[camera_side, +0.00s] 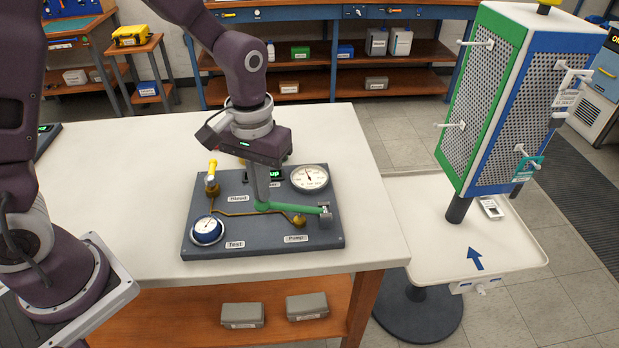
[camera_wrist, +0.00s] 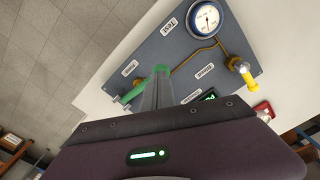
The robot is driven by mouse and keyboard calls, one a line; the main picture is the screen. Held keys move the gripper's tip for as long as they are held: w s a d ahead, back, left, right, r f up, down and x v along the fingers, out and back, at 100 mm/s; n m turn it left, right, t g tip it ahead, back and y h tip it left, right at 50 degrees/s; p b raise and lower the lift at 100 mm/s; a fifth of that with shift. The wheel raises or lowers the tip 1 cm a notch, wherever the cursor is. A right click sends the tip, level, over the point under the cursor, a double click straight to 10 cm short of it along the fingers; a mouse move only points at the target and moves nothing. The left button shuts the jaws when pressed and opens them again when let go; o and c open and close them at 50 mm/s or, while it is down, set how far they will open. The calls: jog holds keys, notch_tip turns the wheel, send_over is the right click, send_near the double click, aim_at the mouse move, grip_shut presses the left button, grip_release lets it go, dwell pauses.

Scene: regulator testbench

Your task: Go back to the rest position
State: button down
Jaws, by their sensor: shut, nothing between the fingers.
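My gripper (camera_side: 262,203) is shut and points down over the grey regulator testbench panel (camera_side: 270,246). In the side view its fingertips are at the left end of the green pump lever (camera_side: 296,209); I cannot tell whether they touch it. In the wrist view the gripper (camera_wrist: 161,72) overlaps the lever's end, and the lever (camera_wrist: 136,88) runs down to the left. The panel has a white gauge (camera_side: 309,178) at the back right, a blue-rimmed gauge (camera_side: 207,230) at the front left and a yellow-handled valve (camera_side: 212,175) at the back left. A green-lit display is partly hidden behind my gripper.
The panel lies on a white table (camera_side: 120,185) with free room to its left. A white stand tray (camera_side: 520,250) with a green and blue pegboard tower (camera_side: 500,100) stands to the right. Shelves (camera_side: 330,85) with boxes line the back.

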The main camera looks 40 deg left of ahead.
jog(key=shift+r, duration=0.95)
jog(key=shift+f, duration=2.9)
jog(key=shift+r, duration=2.9)
jog(key=shift+f, duration=0.1)
